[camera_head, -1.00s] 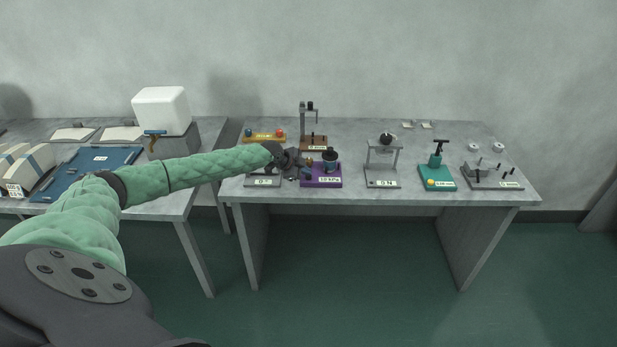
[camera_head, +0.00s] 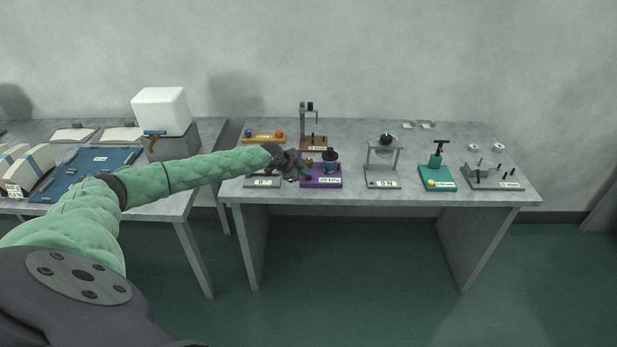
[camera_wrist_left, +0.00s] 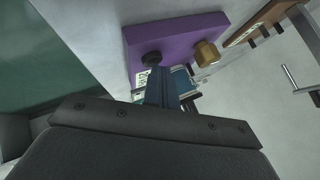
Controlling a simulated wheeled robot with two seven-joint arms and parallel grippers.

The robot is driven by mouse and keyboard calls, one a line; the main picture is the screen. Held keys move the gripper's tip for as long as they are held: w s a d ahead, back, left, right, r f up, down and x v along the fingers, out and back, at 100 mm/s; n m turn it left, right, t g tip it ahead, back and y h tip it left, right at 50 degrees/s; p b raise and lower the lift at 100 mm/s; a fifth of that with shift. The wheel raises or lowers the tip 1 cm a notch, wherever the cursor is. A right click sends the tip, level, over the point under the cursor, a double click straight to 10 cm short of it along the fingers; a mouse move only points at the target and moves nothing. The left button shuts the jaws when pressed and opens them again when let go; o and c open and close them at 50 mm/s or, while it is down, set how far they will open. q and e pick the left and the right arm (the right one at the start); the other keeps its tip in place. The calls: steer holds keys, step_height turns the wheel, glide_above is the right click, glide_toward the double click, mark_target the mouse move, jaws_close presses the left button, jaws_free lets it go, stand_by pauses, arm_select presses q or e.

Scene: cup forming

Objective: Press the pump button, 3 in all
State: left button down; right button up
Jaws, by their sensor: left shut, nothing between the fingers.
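The purple pump station (camera_head: 330,184) stands near the front left of the right-hand table, with a dark cylinder (camera_head: 330,161) on it and a small kPa display on its front. In the left wrist view its purple base (camera_wrist_left: 180,35) carries a dark round button (camera_wrist_left: 152,59) and a brass knob (camera_wrist_left: 206,53). My left gripper (camera_head: 302,172) is at the station's left side, shut and empty. In the left wrist view its fingertips (camera_wrist_left: 162,78) are close to the dark button; I cannot tell whether they touch it. My right gripper is not in view.
A grey scale-like device (camera_head: 262,183) lies beneath my left wrist. A brown stand (camera_head: 313,143) is behind the station. A grey frame (camera_head: 383,182), a teal pump bottle base (camera_head: 437,184) and a grey peg plate (camera_head: 495,183) stand to the right, with bare tabletop between.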

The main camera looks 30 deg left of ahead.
mark_target(306, 178)
arm_select(q)
steer(key=shift+r, duration=0.8)
steer(key=shift+r+p, duration=0.1)
steer(key=shift+p, duration=0.2)
steer(key=shift+r+p, duration=1.05)
steer(key=shift+r, duration=1.4)
steer(key=shift+w, duration=0.1)
stand_by(0.3)
